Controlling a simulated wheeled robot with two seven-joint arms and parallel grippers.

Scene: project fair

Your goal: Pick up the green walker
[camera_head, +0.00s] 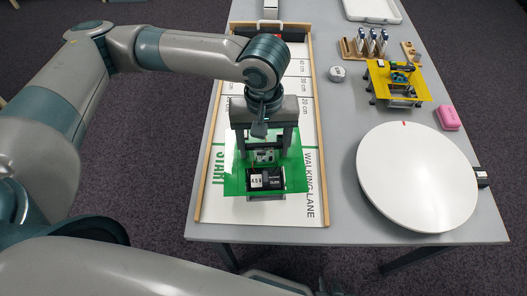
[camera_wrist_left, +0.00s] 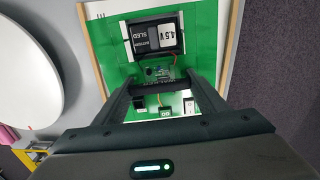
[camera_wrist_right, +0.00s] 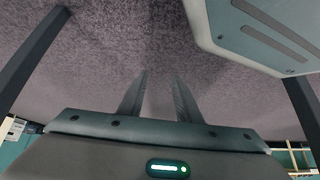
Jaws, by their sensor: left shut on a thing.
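The green walker (camera_head: 235,177) is a flat green plate carrying a circuit board and a black battery sled marked 4.5 V. It is at the START end of the white walking lane. My left gripper (camera_head: 265,148) reaches down over it. The left wrist view also shows the green plate (camera_wrist_left: 105,80) with the battery sled (camera_wrist_left: 155,38). There my left gripper (camera_wrist_left: 161,88) is shut on a dark crossbar of the walker between its fingers. Whether the walker touches the lane cannot be told. My right gripper (camera_wrist_right: 161,78) is open and empty, above the carpet.
The walking lane (camera_head: 318,205) has wooden side rails. A round white disc (camera_head: 415,180) lies to the right on the grey table (camera_head: 350,105). A yellow walker (camera_head: 418,90), a pink block (camera_head: 448,117), a tool rack (camera_head: 347,48) and a white tray (camera_head: 372,12) are farther back.

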